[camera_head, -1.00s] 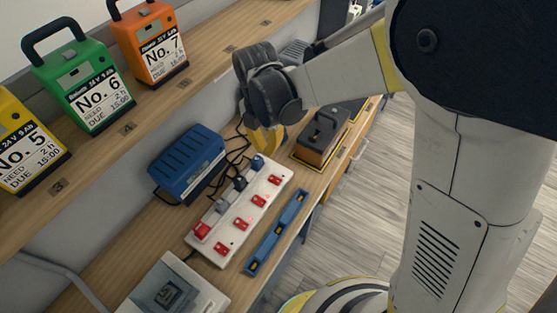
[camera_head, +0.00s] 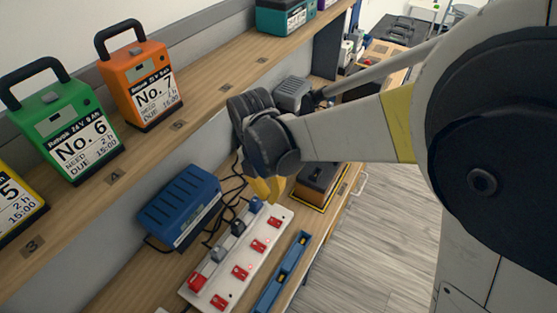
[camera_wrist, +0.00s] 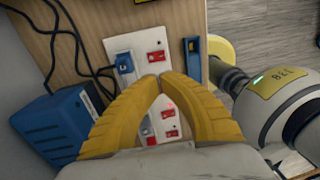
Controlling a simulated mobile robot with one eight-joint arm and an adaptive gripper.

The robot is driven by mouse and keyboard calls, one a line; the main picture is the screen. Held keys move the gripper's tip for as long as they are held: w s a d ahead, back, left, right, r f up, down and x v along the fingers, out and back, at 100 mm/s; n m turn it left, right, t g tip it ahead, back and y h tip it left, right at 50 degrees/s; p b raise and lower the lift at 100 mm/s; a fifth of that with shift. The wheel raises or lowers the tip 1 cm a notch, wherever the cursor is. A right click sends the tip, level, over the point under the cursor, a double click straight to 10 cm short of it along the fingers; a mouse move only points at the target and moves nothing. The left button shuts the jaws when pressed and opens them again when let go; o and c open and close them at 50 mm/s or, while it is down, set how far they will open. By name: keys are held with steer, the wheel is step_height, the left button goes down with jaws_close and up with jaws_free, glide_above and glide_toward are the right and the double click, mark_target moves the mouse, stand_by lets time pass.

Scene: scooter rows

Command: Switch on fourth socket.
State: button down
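The white power strip (camera_head: 267,262) lies on the lower wooden shelf, with a row of plugs and a row of red switches. From near to far the plugs are red (camera_head: 196,281), grey (camera_head: 218,254), dark (camera_head: 238,228) and blue (camera_head: 256,205). The farthest red switch (camera_head: 274,222) sits beside the blue plug; this switch (camera_wrist: 155,57) also shows in the wrist view, just beyond my fingertips. My gripper (camera_wrist: 159,78) has its yellow fingertips together above the strip's far end. The fingers hide part of the strip, and contact cannot be told.
A blue charger box (camera_head: 182,207) stands left of the strip, with black cables between. A blue level-like bar (camera_head: 284,272) lies along its right side. A dark-and-brown case (camera_head: 318,183) stands beyond. Battery packs (camera_head: 75,140) line the upper shelf.

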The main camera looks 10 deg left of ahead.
mark_target(276, 225)
steer(key=f+b, duration=0.1)
steer(key=f, duration=0.3)
steer(key=d+f+b, duration=0.1)
steer(key=f+b, duration=0.1)
steer(key=f, duration=0.2)
steer(key=f+b, duration=0.1)
steer(key=f, duration=0.2)
steer(key=shift+s+d+f+b, duration=0.15)
steer(key=shift+s+f+b, duration=0.1)
steer(key=shift+f+b, duration=0.15)
